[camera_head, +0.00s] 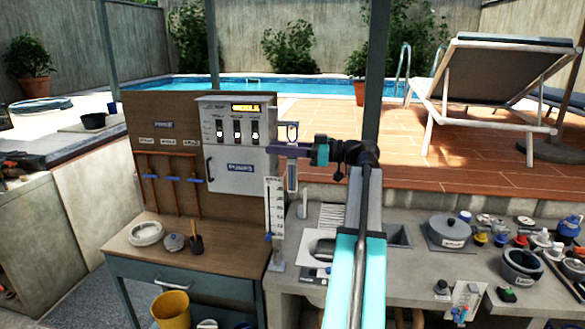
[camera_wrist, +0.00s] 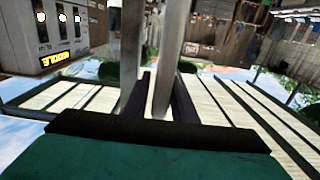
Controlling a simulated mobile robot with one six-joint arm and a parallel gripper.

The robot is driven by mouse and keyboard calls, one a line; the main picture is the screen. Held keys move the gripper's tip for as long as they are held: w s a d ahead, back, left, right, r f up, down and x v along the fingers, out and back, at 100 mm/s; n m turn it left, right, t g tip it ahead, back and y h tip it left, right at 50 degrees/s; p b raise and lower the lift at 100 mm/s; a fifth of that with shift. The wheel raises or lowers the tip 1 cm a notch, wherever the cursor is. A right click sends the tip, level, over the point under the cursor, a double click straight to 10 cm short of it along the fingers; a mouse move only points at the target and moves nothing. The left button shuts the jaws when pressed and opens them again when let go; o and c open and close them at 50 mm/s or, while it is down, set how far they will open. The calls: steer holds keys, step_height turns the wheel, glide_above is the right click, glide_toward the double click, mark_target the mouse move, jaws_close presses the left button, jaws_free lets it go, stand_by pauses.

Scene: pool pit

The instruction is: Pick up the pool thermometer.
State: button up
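The pool thermometer appears to be the slim, pale grey tube (camera_head: 292,176) with a loop at its top, upright in the head view. My gripper (camera_head: 288,150) reaches in from the right with its purple fingers around the tube, just below the loop. In the wrist view a pale grey rod (camera_wrist: 170,60) runs between the two dark fingers (camera_wrist: 160,100), which look closed on it. The tube hangs in front of the right edge of the control box, and its lower end looks clear of the counter. Its markings are too small to read.
A grey control box (camera_head: 236,170) on a wooden board is close behind the gripper. A white scale gauge (camera_head: 275,210) stands just below. The counter at right holds a lidded pot (camera_head: 449,231) and several small items. A metal post (camera_head: 375,60) rises behind my arm.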

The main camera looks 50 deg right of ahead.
stand_by(0.3)
jaws_close()
steer(key=shift+r, duration=0.2)
steer(key=s+a+r+b, duration=0.1)
steer(key=s+a+b, duration=0.5)
steer(key=a, duration=0.9)
steer(key=s, duration=0.3)
steer(key=shift+s+a+b, duration=0.15)
steer(key=shift+s+b, duration=0.15)
steer(key=shift+b, duration=0.1)
stand_by(0.6)
